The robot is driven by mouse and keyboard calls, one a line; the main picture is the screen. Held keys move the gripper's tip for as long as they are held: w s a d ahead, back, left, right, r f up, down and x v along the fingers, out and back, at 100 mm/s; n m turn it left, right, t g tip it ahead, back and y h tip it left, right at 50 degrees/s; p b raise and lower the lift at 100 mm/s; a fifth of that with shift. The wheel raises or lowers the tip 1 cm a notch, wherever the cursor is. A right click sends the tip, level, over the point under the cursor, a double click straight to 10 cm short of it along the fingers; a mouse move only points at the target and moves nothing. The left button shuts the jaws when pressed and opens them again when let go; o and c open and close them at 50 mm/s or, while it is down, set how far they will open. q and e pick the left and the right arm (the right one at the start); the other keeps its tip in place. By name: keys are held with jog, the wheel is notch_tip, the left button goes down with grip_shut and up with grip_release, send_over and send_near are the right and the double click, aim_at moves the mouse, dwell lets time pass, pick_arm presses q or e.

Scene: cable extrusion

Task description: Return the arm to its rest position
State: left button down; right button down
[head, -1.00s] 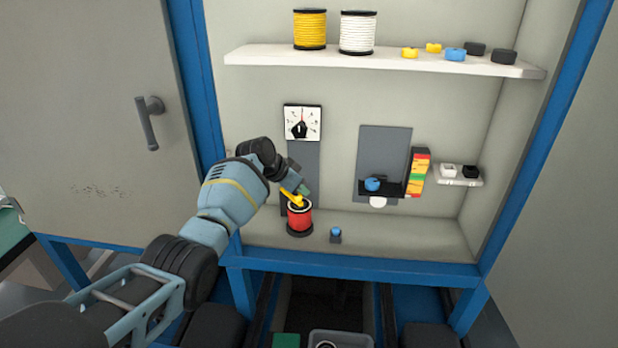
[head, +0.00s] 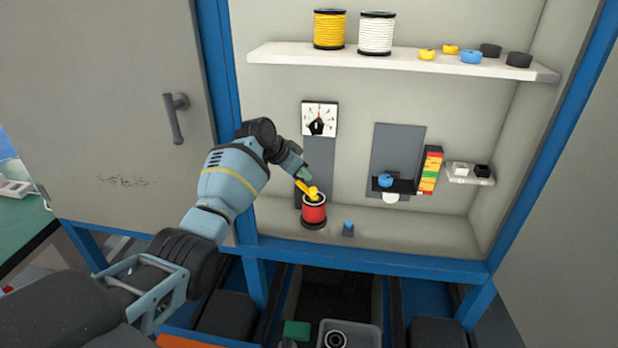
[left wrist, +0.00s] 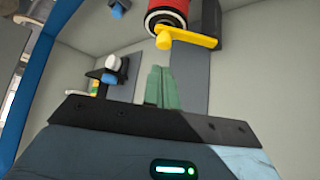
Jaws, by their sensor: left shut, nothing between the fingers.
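My left arm reaches into the cabinet from the left in the head view. Its gripper (head: 302,173) is shut and empty, just above and left of a red spool (head: 314,212) with a yellow crank (head: 309,190) on top. In the left wrist view the green fingers (left wrist: 161,86) are together, with clear space between them and the yellow crank (left wrist: 188,38). The red spool (left wrist: 167,8) is cut off by that view's top edge. My right gripper is not in view.
A dial (head: 319,119) is on the back wall. A small blue-topped piece (head: 347,229) stands right of the red spool. A shelf (head: 400,62) above holds yellow and white spools and several caps. A grey door (head: 110,120) is at left. A bin (head: 350,325) is below.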

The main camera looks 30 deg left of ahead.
pick_arm(q)
jog(key=shift+s+a+r, duration=0.1)
jog(key=shift+s+r, duration=0.2)
jog(key=shift+r, duration=0.1)
